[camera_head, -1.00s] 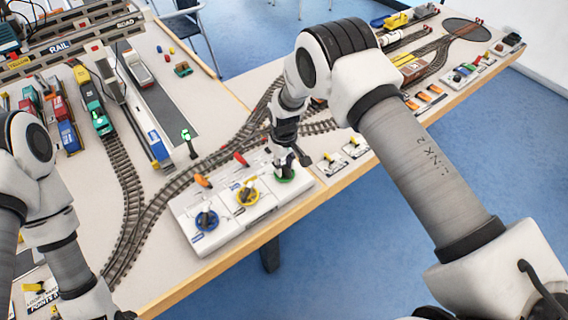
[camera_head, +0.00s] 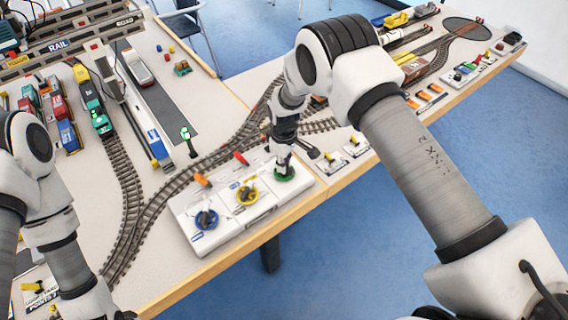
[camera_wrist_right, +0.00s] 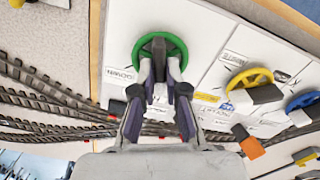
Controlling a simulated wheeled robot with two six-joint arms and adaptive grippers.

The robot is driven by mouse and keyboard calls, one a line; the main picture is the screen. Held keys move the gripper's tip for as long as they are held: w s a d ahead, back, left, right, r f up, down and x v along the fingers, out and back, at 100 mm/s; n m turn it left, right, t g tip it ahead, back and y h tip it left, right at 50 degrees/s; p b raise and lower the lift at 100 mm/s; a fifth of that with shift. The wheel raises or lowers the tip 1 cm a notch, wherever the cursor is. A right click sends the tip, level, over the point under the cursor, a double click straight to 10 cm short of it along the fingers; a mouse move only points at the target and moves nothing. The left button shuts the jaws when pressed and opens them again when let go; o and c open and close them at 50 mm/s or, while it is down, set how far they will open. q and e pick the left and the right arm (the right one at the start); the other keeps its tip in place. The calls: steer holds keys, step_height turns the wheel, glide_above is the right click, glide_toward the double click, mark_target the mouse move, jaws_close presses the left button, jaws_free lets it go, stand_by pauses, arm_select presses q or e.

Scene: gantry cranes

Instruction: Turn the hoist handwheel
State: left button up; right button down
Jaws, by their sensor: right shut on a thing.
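A white control panel (camera_head: 232,232) at the table's front edge carries three handwheels: blue (camera_head: 206,219), yellow (camera_head: 247,194) and green (camera_head: 291,177). The label by the green one is too small to read surely. My right gripper (camera_head: 284,167) comes down from above onto the green handwheel. In the right wrist view, its two fingers (camera_wrist_right: 161,72) are closed on the grip in the middle of the green handwheel (camera_wrist_right: 159,36), and they hide part of it. My left arm is at the left edge, with its gripper beyond the lower picture edge.
Orange (camera_head: 202,180) and red (camera_head: 241,158) levers stand along the panel's back edge. Model railway tracks (camera_head: 125,190) curve behind it. More small control boxes (camera_head: 356,146) lie to the right. Gantry cranes and wagons stand at the upper left.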

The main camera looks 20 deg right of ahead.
steer(key=n, duration=0.5)
steer(key=shift+n, duration=0.3)
stand_by(0.4)
steer(key=c, duration=1.2)
jaws_free()
step_height(320, 180, up, 12)
